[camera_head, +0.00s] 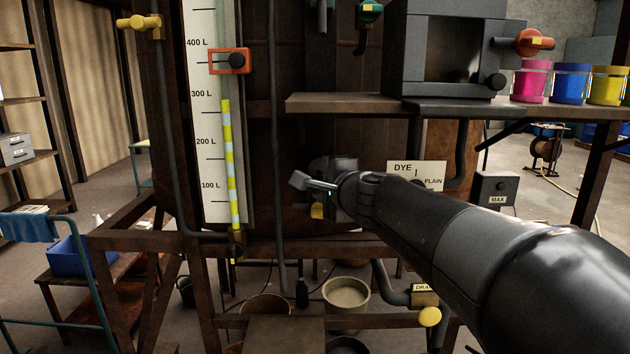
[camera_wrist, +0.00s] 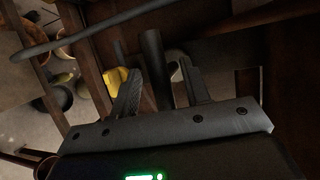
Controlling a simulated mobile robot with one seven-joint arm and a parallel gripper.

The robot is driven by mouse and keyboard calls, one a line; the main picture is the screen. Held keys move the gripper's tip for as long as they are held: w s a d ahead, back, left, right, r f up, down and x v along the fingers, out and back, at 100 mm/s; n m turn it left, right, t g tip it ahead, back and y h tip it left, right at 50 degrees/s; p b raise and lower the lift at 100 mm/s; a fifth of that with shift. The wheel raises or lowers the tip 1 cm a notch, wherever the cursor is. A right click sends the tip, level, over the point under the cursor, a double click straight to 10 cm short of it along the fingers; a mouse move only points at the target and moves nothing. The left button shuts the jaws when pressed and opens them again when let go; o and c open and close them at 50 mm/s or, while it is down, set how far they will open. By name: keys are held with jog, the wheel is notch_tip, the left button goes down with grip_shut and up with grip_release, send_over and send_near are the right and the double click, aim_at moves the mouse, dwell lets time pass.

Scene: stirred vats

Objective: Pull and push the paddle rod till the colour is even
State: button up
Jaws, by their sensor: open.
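The vat (camera_head: 300,60) is a large dark vessel with a white litre scale (camera_head: 205,120) on its front. The sight tube's column (camera_head: 228,165) is banded yellow and pale blue, reaching almost 300 L; its colour is uneven. My gripper (camera_head: 298,181) is in front of the vat's lower part, left of the DYE/PLAIN sign. In the wrist view my gripper (camera_wrist: 161,68) has its two fingers apart. A dark round bar (camera_wrist: 153,60) shows between or behind them; I cannot tell whether it is the paddle rod. No clear grip on anything shows.
A shelf (camera_head: 350,103) juts out above my arm, with a dark box and pink, blue and yellow pots (camera_head: 606,86). A yellow part (camera_wrist: 116,83) is close left of the fingers. Buckets (camera_head: 346,294) and a drain pipe (camera_head: 392,288) are below.

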jog(key=shift+x, duration=1.45)
jog(key=shift+c, duration=0.4)
grip_shut()
